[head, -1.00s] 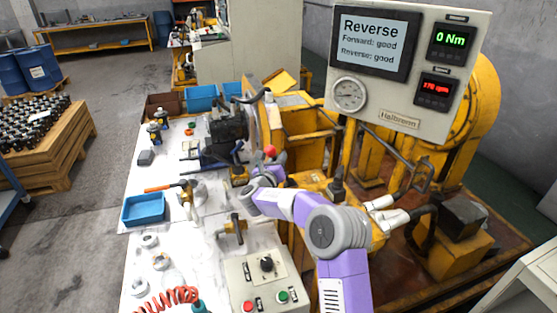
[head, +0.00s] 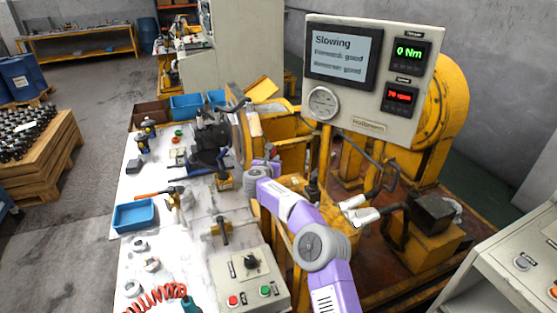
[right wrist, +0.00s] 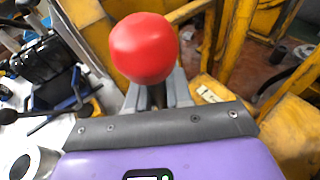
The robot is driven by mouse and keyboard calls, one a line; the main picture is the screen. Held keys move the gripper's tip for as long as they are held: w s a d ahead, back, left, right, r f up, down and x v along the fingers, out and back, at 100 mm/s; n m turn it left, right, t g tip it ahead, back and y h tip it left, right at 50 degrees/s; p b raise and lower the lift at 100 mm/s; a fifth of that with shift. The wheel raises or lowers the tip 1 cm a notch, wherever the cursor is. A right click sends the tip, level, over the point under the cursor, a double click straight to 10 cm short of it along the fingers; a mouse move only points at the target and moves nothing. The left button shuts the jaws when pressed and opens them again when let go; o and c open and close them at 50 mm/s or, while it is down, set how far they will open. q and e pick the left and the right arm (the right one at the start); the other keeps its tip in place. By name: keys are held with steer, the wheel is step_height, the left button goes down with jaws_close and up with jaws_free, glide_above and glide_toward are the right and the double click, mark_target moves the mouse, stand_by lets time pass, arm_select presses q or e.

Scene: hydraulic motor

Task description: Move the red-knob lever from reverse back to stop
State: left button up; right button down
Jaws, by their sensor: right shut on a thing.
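The red knob (right wrist: 144,47) of the lever fills the upper middle of the right wrist view. My right gripper (right wrist: 157,95) is shut on the lever just below the knob. In the head view my right gripper (head: 264,166) is at the yellow machine beside the bench, and I cannot make out the knob there. The display screen (head: 341,55) reads "Slowing", with two smaller lines that look like "Forward: good" and "Reverse: good". The torque readout shows 0 Nm and the red speed readout (head: 401,95) about 70 rpm. My left gripper is not in view.
The white bench (head: 190,240) left of my arm holds tools, a blue tray (head: 135,217) and a coiled red hose (head: 150,295). A control box (head: 248,282) with red and green buttons stands at its front. Yellow machine frames (head: 320,225) surround my right arm.

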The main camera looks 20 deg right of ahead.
steer(key=c, duration=1.1)
jaws_free()
steer(key=v, duration=0.7)
steer(key=shift+s, duration=0.25)
steer(key=shift+a+r, duration=0.1)
